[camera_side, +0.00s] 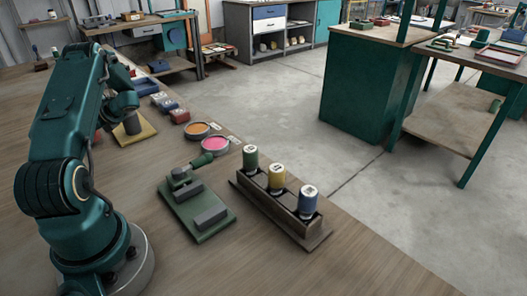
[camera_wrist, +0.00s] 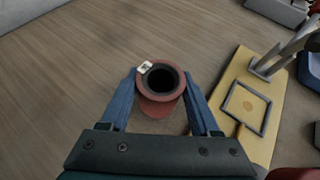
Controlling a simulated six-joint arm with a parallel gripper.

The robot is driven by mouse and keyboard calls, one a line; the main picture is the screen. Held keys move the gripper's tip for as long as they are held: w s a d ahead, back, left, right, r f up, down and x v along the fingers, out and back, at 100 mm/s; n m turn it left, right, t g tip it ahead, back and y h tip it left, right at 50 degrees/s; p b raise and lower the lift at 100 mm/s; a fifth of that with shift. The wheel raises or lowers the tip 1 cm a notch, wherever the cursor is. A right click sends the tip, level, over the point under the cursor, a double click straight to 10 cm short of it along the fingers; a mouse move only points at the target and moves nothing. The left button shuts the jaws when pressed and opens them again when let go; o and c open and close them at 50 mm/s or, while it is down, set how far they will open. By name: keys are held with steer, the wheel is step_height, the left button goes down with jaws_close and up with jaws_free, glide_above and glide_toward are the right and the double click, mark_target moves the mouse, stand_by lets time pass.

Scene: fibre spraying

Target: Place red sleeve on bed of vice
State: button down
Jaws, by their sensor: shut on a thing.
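The red sleeve (camera_wrist: 160,108) is between the two blue fingers of my gripper (camera_wrist: 160,88) in the wrist view. It is a flanged tube with a dark round opening and a small white tag on its rim. My gripper is shut on it, over wooden tabletop; I cannot tell how high it is. In the side view my arm hides most of the gripper and the sleeve. The vice (camera_side: 212,232) is a green base plate with two grey jaw blocks and a green handle, in the middle of the bench. The bed between the jaws looks empty.
A rack (camera_side: 296,228) with green, yellow and blue sleeves stands right of the vice. Pans of orange (camera_side: 195,131) and pink (camera_side: 215,145) lie behind it. A yellow board (camera_wrist: 262,110) with a grey frame and posts is close right of my gripper in the wrist view.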

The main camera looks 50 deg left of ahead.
step_height(320, 180, up, 8)
steer(key=m+t+y, duration=0.2)
steer(key=m+t, duration=0.7)
glide_above(193, 199)
steer(key=d, duration=0.3)
steer(key=shift+d+f, duration=0.1)
steer(key=shift+f, duration=3.75)
